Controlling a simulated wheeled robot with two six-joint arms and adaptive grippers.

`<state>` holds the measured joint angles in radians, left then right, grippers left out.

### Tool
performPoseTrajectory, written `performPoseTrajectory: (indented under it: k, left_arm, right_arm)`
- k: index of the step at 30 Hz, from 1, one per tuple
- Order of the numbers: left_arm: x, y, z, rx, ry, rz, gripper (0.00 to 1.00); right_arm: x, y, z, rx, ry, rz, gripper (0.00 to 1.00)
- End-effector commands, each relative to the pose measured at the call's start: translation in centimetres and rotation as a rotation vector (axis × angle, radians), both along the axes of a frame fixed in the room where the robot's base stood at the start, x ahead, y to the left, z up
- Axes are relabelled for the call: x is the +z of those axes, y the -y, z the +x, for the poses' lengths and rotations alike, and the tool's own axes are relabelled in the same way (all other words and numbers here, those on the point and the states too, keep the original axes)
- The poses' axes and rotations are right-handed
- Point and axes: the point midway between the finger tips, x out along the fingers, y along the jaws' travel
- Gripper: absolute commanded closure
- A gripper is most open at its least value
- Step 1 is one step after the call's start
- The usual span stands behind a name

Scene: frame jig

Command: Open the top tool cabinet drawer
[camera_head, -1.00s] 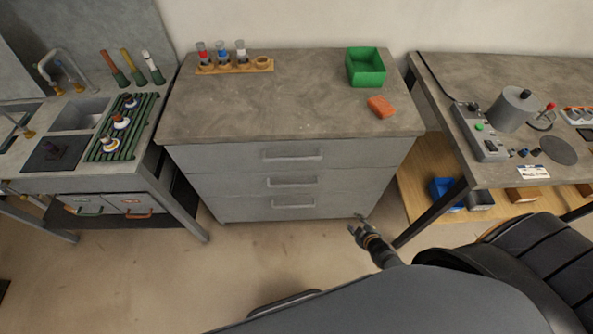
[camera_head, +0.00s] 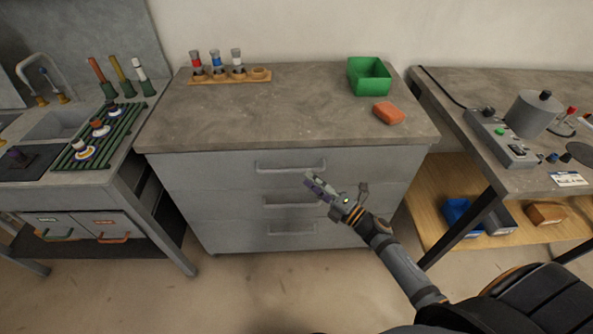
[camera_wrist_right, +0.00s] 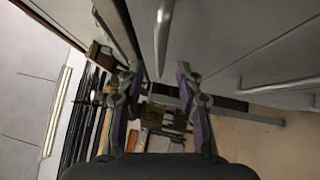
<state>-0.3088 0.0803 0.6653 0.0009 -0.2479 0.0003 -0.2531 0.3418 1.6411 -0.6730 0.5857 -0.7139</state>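The grey tool cabinet (camera_head: 180,185) has three drawers, all shut. The top drawer's bar handle (camera_head: 291,167) is near the middle of its front; in the right wrist view a handle (camera_wrist_right: 163,30) lies ahead, between the lines of the two fingers. My right gripper (camera_head: 336,187) is in front of the drawers, a little below and right of the top handle, and partly covers the middle handle (camera_head: 288,199). Its fingers (camera_wrist_right: 158,70) are spread and hold nothing. They look apart from the handle. My left gripper is not in view.
On the cabinet top stand a wooden rack (camera_head: 229,77) with small bottles, a green bin (camera_head: 369,76) and an orange block (camera_head: 389,113). A sink bench (camera_head: 130,160) is at left, a workbench (camera_head: 490,100) at right. The floor before the cabinet is clear.

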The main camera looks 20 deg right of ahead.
Motion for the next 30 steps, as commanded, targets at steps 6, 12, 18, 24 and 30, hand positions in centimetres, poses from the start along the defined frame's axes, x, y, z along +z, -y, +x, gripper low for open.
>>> performPoseTrajectory:
  k: [6,12,18,24,30]
  left_arm:
    - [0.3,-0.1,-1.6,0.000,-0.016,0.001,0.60]
    - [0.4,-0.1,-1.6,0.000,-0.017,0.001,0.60]
    - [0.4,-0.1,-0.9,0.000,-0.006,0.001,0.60]
    - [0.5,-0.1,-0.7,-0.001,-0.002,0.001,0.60]
    - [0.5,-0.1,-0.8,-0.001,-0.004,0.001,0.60]
  right_arm:
    - [0.8,-2.2,3.9,-0.001,0.000,0.005,0.64]
    - [0.8,-3.1,5.4,-0.002,-0.003,0.003,0.64]
    - [0.8,-3.1,5.6,-0.001,-0.003,0.002,0.64]
    - [0.8,-3.1,5.5,-0.001,-0.003,0.002,0.82]
    - [0.8,-3.1,5.5,-0.001,-0.003,0.002,1.00]
